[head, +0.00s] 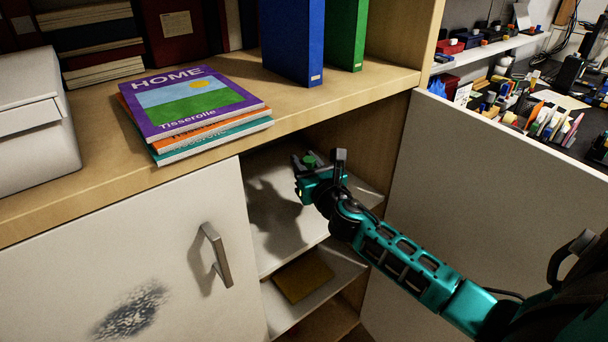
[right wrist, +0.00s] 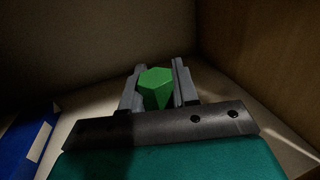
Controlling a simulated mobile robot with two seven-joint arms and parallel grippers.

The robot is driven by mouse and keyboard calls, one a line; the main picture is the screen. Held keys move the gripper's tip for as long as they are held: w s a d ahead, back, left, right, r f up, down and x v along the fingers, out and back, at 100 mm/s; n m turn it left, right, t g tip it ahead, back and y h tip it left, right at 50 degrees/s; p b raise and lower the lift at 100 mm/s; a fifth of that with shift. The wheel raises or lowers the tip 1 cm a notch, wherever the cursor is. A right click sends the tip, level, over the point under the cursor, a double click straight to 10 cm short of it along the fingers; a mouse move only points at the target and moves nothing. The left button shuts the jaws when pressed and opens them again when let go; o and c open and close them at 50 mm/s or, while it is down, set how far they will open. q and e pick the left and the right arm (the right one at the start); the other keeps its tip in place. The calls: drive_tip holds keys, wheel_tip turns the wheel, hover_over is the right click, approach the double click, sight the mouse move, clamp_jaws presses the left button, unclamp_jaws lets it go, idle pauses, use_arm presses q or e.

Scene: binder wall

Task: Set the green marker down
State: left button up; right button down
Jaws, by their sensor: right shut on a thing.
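My right gripper (head: 308,163) reaches into the open cupboard, over the white upper shelf (head: 269,215). It is shut on the green marker (head: 310,160), a small green piece between its fingers. In the right wrist view the marker (right wrist: 155,86) is a faceted green block gripped between the two grey fingers (right wrist: 158,88). Its lower part is hidden by the gripper, and I cannot tell whether it touches the shelf. My left gripper is not in view.
A blue thing with a pale label (right wrist: 34,142) is at the left in the right wrist view. A brown flat item (head: 303,277) lies on the lower shelf. The open door (head: 490,190) stands right; a closed door (head: 130,265) with a handle stands left. Magazines (head: 195,105) lie on top.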

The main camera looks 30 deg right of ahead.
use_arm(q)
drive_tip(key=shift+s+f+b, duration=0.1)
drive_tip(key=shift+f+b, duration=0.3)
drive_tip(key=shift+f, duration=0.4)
use_arm(e)
drive_tip(key=f, duration=0.2)
drive_tip(key=shift+w+f, duration=0.2)
drive_tip(key=shift+f, duration=0.1)
drive_tip(key=shift+f, duration=0.2)
drive_tip(key=c, duration=0.8)
unclamp_jaws()
drive_tip(key=shift+r, duration=0.1)
drive_tip(key=shift+c, duration=0.2)
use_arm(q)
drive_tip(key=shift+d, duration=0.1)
